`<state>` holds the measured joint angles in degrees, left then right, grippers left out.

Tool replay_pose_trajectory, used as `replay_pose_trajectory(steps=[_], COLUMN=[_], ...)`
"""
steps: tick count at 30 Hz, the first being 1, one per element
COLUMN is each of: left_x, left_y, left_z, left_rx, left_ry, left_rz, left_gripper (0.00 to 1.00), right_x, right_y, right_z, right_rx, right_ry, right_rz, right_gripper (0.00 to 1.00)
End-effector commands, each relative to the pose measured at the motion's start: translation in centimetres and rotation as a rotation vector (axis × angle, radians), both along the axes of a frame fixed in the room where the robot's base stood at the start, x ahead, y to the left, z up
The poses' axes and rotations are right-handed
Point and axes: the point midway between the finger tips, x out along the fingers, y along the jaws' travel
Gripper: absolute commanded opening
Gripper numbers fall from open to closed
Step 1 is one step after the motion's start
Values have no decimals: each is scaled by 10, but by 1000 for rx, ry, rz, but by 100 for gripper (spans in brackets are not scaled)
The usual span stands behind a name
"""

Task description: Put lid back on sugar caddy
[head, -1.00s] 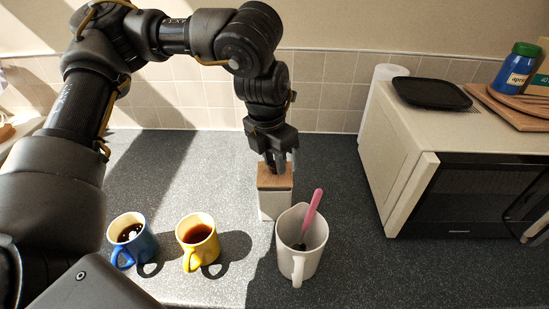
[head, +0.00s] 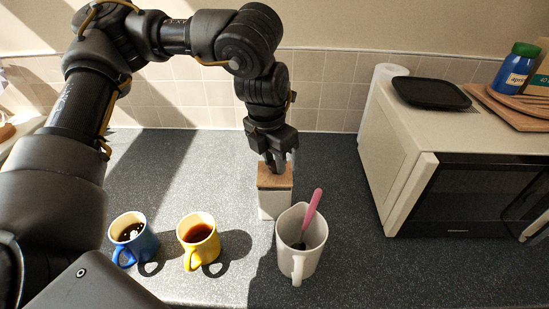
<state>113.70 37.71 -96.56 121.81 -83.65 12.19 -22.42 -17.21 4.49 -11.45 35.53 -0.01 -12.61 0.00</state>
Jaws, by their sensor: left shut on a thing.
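The sugar caddy (head: 273,205) is a white, square container standing on the dark counter behind the white jug. A wooden lid (head: 266,181) sits at its top; I cannot tell whether it is fully seated. My left gripper (head: 276,168) points down over the caddy, its fingers shut on the upper part of the lid, where the grip itself is partly hidden. My right gripper is not in view.
A white jug (head: 311,258) with a pink-handled utensil (head: 312,206) stands close in front of the caddy. A yellow mug (head: 193,254) and a blue mug (head: 144,245) stand to the left. A microwave (head: 405,165) stands at the right. The counter behind the mugs is clear.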

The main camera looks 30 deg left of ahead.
Motion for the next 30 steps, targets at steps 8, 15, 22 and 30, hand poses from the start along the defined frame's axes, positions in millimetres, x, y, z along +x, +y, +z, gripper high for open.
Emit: replay_pose_trajectory(steps=[8, 15, 22, 30], left_x=[0, 0, 0, 0], left_y=[0, 0, 0, 0], left_z=[-1, -4, -6, -6], left_rx=[0, -1, 0, 0], left_ry=[0, 1, 0, 0], left_rz=[0, 0, 0, 0], left_gripper=[4, 4, 4, 4], right_x=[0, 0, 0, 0], right_y=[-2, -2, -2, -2], right_z=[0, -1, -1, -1], right_rx=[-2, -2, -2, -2], right_ry=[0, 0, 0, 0], right_rz=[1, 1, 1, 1], right_gripper=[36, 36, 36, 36])
